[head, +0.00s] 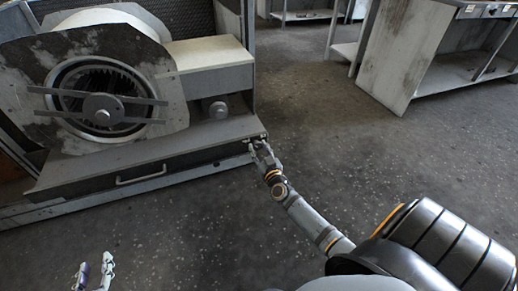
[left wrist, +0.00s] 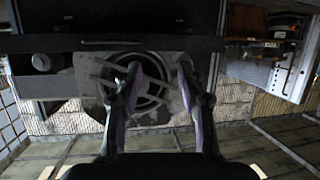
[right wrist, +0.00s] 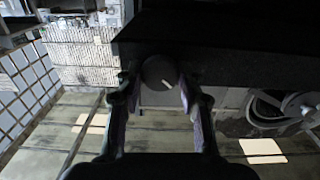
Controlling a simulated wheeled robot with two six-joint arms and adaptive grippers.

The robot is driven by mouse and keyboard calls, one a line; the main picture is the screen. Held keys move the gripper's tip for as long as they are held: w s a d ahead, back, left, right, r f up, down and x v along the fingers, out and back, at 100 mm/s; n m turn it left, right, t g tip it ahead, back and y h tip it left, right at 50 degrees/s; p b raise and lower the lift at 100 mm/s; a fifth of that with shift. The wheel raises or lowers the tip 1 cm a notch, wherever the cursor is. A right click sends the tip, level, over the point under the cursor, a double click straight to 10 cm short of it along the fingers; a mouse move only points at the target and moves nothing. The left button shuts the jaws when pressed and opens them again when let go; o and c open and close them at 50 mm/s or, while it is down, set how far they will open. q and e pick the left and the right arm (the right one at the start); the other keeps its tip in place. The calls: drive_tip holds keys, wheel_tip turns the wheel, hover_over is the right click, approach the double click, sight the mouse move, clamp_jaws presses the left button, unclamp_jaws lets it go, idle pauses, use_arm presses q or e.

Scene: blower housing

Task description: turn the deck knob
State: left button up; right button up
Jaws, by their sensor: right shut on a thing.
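The deck knob (right wrist: 158,72) is a dark round knob with a short white mark, at the edge of the dark deck in the right wrist view. My right gripper (head: 258,146) is at the right front corner of the deck (head: 150,150). In the right wrist view its fingers are on both sides of the knob and closed on it. In the head view the fingers mostly hide the knob. My left gripper (head: 95,265) is open and empty, low at the left, apart from the deck. Its spread fingers also show in the left wrist view (left wrist: 160,72).
The blower housing (head: 28,85) with its round fan opening and crossed bars stands on the deck. A drawer with a handle (head: 141,175) is below its front edge. A grey workbench (head: 405,60) stands at the back right. The floor between is clear.

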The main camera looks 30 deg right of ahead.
drive_tip(key=m+p, duration=0.1)
drive_tip(key=m, duration=0.1)
drive_tip(key=shift+m, duration=0.4)
drive_tip(key=m, duration=0.4)
drive_tip(key=shift+p, duration=0.35)
use_arm(q)
drive_tip(key=s+d+f+g, duration=0.1)
drive_tip(key=s+f+g, duration=0.6)
drive_tip(key=s+f, duration=0.5)
drive_tip(key=shift+s+f+g, duration=0.15)
drive_tip(key=shift+f+g, duration=0.25)
drive_tip(key=shift+f, duration=0.3)
use_arm(e)
drive_tip(key=shift+m, duration=1.2)
use_arm(q)
drive_tip(key=shift+s+d, duration=0.1)
use_arm(e)
drive_tip(key=o, duration=1.2)
use_arm(q)
drive_tip(key=shift+s+f+h, duration=0.1)
drive_tip(key=shift+f+h, duration=0.05)
drive_tip(key=shift+h, duration=0.15)
use_arm(e)
drive_tip(key=shift+s+f, duration=0.1)
drive_tip(key=shift+s, duration=0.05)
drive_tip(key=v, duration=1.1)
drive_tip(key=shift+s, duration=0.4)
